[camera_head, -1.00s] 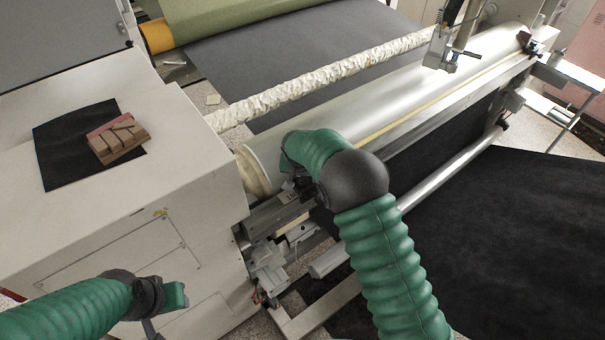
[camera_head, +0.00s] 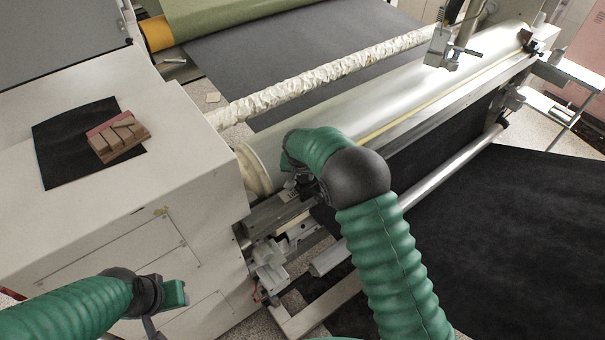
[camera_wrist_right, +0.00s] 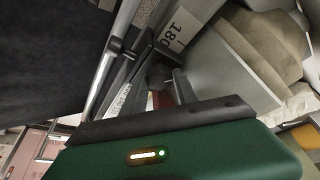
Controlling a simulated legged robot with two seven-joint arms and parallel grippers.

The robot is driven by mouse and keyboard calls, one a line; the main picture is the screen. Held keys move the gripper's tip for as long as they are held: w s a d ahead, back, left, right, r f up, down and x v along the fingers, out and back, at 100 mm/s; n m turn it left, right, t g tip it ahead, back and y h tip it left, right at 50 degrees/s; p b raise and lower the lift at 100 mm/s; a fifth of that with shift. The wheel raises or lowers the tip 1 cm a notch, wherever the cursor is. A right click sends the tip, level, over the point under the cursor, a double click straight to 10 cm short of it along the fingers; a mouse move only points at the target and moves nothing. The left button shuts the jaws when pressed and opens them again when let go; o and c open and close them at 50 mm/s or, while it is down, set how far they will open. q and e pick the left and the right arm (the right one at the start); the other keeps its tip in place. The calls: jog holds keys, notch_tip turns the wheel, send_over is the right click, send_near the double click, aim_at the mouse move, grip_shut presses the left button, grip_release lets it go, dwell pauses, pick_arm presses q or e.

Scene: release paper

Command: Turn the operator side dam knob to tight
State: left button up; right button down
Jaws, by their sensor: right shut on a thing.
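My right gripper (camera_head: 299,188) is at the near left end of the long pale roller, by the dark metal fittings there. My own green arm and black wrist joint cover part of it. The right wrist view shows a small dark rounded part, seemingly the side dam knob (camera_wrist_right: 158,74), just past the gripper's black edge. The gripper is shut on it. The knob's tight or loose setting cannot be read. My left gripper (camera_head: 162,310) is low at the left, in front of the white cabinet, apart from the machine's fittings; its fingers are not clear.
The white cabinet (camera_head: 205,235) stands left of the roller (camera_head: 400,95). A brown block (camera_head: 118,140) lies on a black sheet on its top. A metal rail (camera_head: 440,185) and dark cloth (camera_head: 500,240) lie to the right.

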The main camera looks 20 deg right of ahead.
jog(key=n, duration=0.1)
jog(key=n+y, duration=0.1)
jog(key=n, duration=0.2)
jog(key=shift+d+r+n+t+y+p, duration=0.1)
jog(key=shift+d+n+t+y+p, duration=0.2)
jog(key=shift+n+y, duration=0.1)
jog(key=n+y, duration=0.1)
jog(key=n, duration=0.3)
jog(key=shift+d+n+y+p, duration=0.1)
jog(key=shift+n+y+p, duration=0.2)
jog(key=shift+y, duration=0.1)
jog(key=n, duration=0.1)
jog(key=n+g+y, duration=0.1)
jog(key=n, duration=0.1)
jog(key=shift+w+d+n, duration=0.15)
jog(key=shift+n, duration=0.15)
jog(key=shift+w+n+g+y+b, duration=0.1)
jog(key=shift+n+g+y+b, duration=0.25)
jog(key=shift+n, duration=0.75)
jog(key=shift+n+g+y+b, duration=0.25)
jog(key=shift+n+g+b, duration=0.2)
jog(key=shift+n, duration=0.65)
jog(key=shift+d, duration=0.1)
jog(key=c, duration=1)
grip_release()
jog(key=shift+o, duration=0.2)
